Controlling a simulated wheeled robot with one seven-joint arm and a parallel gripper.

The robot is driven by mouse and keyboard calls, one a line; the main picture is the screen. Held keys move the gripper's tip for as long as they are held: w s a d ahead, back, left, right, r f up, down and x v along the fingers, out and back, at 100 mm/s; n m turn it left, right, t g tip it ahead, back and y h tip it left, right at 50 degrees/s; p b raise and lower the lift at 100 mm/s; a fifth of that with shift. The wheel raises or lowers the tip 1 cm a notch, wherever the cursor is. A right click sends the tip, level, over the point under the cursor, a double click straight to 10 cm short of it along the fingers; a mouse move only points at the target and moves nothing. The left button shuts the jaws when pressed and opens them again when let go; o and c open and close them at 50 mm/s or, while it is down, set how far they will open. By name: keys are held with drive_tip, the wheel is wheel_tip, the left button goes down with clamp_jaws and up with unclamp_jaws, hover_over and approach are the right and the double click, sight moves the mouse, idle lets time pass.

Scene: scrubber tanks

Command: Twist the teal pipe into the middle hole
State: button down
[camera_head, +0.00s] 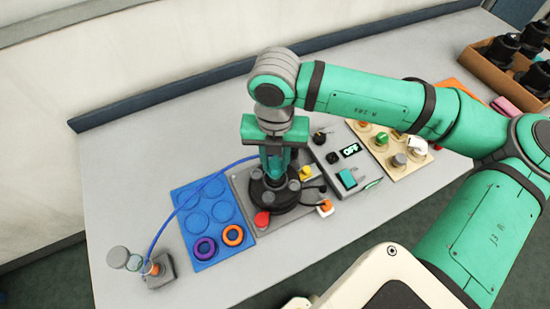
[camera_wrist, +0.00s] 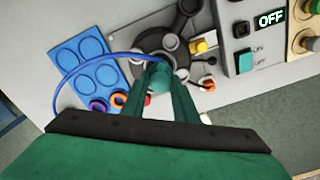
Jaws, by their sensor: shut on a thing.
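The teal pipe shows between the fingers of my gripper in the head view (camera_head: 275,172) and as a teal rounded shape in the wrist view (camera_wrist: 158,78). My gripper (camera_wrist: 160,95) is shut on it, pointing down over the dark round base (camera_head: 262,198). The dark base also shows in the wrist view (camera_wrist: 190,58), with several grey round caps on it. The pipe stands roughly upright over the middle of the base. The middle hole is hidden under the pipe and gripper, so I cannot tell how deep the pipe sits.
A blue tray (camera_head: 217,187) with circular recesses holds a purple ring (camera_head: 205,248) and an orange ring (camera_head: 233,235). A blue tube (camera_head: 172,212) curves from a small stand to the base. A control box (camera_head: 333,160) reads OFF. A beige board (camera_head: 393,150) with knobs lies further right.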

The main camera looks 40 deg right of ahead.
drive_tip(key=shift+f, duration=1.25)
idle(1.8)
drive_tip(key=shift+c, duration=2.2)
unclamp_jaws()
drive_tip(key=shift+r, duration=3.5)
